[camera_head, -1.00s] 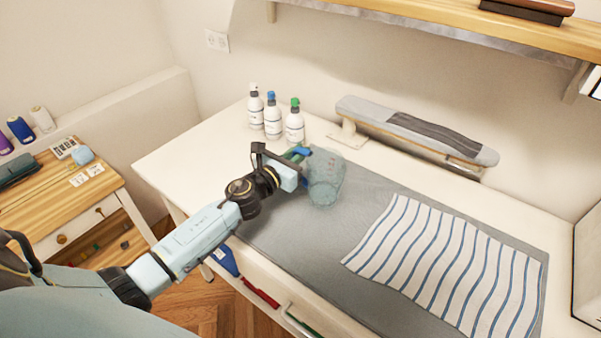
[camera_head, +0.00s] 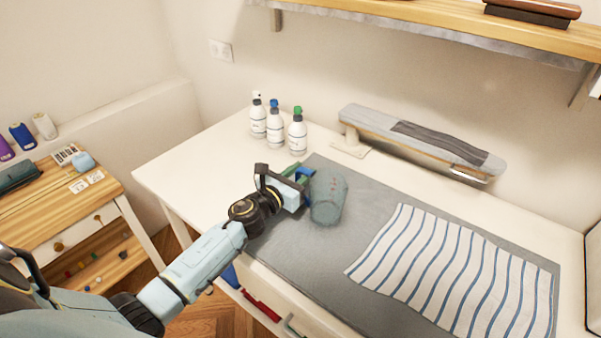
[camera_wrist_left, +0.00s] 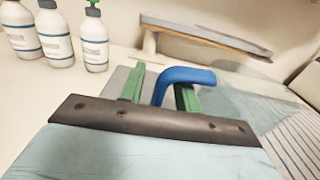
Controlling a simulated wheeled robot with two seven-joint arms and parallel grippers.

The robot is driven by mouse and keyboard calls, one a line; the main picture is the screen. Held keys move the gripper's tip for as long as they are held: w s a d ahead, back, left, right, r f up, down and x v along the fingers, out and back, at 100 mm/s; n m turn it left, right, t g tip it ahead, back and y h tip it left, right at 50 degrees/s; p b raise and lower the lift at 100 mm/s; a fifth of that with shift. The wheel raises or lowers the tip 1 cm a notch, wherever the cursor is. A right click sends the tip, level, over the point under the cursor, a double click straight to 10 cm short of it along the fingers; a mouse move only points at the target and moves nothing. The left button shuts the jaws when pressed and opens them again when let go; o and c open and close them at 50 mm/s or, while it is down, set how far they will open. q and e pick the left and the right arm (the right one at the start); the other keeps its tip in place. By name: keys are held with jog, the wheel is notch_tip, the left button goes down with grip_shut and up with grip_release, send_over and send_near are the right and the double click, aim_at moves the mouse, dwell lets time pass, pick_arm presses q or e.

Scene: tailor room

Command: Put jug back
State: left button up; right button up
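The jug (camera_head: 328,200) is clear and bluish, with a blue handle (camera_wrist_left: 188,75). It appears to stand upright on the grey mat (camera_head: 285,235), near the mat's left part. My left gripper (camera_head: 297,185) is at the handle side of the jug. In the left wrist view its green fingers (camera_wrist_left: 160,90) are apart, with one leg of the handle between them and gaps showing on both sides. The jug's clear body (camera_wrist_left: 235,105) is right of the fingers and hard to make out. My right gripper is out of view.
Three white bottles (camera_head: 277,125) stand behind, left of the mat. A small ironing board (camera_head: 415,138) stands along the back. A striped cloth (camera_head: 455,270) covers the mat's right part. A wooden shelf (camera_head: 430,25) hangs above. The table's left end (camera_head: 205,165) is clear.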

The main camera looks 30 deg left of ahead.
pick_arm(q)
jog(key=shift+r, duration=0.2)
jog(key=s+a, duration=0.1)
jog(key=s, duration=1.1)
jog(key=shift+a+b, duration=0.3)
jog(key=shift+a, duration=0.05)
